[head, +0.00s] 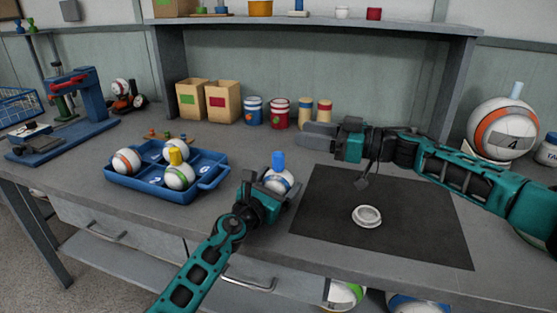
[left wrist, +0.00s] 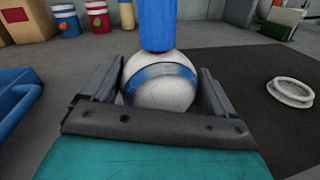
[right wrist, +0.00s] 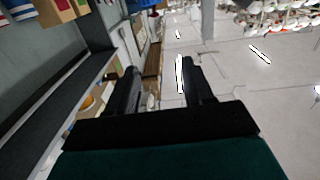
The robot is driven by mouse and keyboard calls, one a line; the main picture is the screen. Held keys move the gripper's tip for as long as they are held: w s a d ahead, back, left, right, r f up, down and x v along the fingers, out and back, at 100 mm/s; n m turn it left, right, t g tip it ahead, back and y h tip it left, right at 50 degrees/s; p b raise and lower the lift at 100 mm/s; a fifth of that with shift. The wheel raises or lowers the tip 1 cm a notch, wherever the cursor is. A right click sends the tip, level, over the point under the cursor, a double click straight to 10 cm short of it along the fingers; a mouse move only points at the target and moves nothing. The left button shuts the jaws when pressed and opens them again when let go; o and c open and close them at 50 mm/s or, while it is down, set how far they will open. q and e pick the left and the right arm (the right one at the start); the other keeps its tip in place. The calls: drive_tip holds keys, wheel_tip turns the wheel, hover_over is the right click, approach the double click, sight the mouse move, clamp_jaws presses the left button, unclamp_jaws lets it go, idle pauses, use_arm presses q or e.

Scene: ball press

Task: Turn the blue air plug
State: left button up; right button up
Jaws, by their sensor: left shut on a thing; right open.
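The blue air plug (head: 278,161) stands upright on top of a white ball with a blue band (head: 283,181). In the left wrist view the plug (left wrist: 158,22) rises from the top of the ball (left wrist: 161,82). My left gripper (head: 276,183) is shut on this ball, with a finger on each side of it. The ball is between the blue tray and the dark mat. My right gripper (head: 318,137) is open and empty above the back of the table, left of the mat's far edge. In the right wrist view its fingers (right wrist: 160,90) are apart with nothing between them.
A blue tray (head: 211,184) at left holds several balls, one with a yellow plug (head: 175,156). A white ring (head: 367,216) lies on the dark mat (head: 420,235). A blue press (head: 90,100), boxes (head: 222,103) and cans stand behind. A large ball (head: 502,130) stands at right.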

approach(279, 160)
drive_tip(key=w+a+f, duration=0.1)
drive_tip(key=w+a, duration=0.1)
drive_tip(key=a, duration=0.1)
drive_tip(key=x, duration=0.5)
drive_tip(key=shift+w+a+r, duration=0.1)
drive_tip(key=shift+w+a, duration=0.05)
drive_tip(key=shift+w, duration=0.1)
drive_tip(key=shift+x, duration=0.8)
drive_tip(key=c, duration=0.9)
